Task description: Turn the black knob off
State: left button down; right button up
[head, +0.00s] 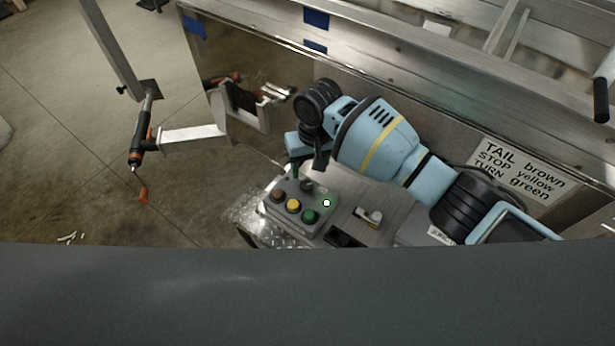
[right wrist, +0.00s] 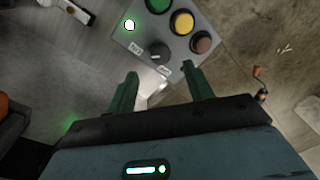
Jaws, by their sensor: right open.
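A grey control box (head: 272,206) sits on the metal bench, with the black knob (head: 306,186) at its back edge. My right gripper (head: 306,170) is open and empty, pointing down close to the knob. Its green fingers (right wrist: 160,76) are spread, with the knob ahead of the gap between them.
Brown (head: 278,196), yellow (head: 293,205) and green (head: 310,216) buttons sit beside the knob. A lettered sign (head: 515,170) and a long aluminium rail (head: 420,75) lie behind my right arm.

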aim_at(307, 184)
jog(key=f, duration=0.6)
jog(key=shift+s+a+b, duration=0.1)
jog(key=shift+a+b, duration=0.15)
jog(key=shift+b, duration=0.15)
pick_arm(q)
jog(key=shift+s+f, duration=0.55)
jog(key=shift+f, duration=0.05)
jog(key=shift+d, duration=0.1)
pick_arm(e)
jog(key=c, duration=1)
jog(key=shift+o, duration=0.2)
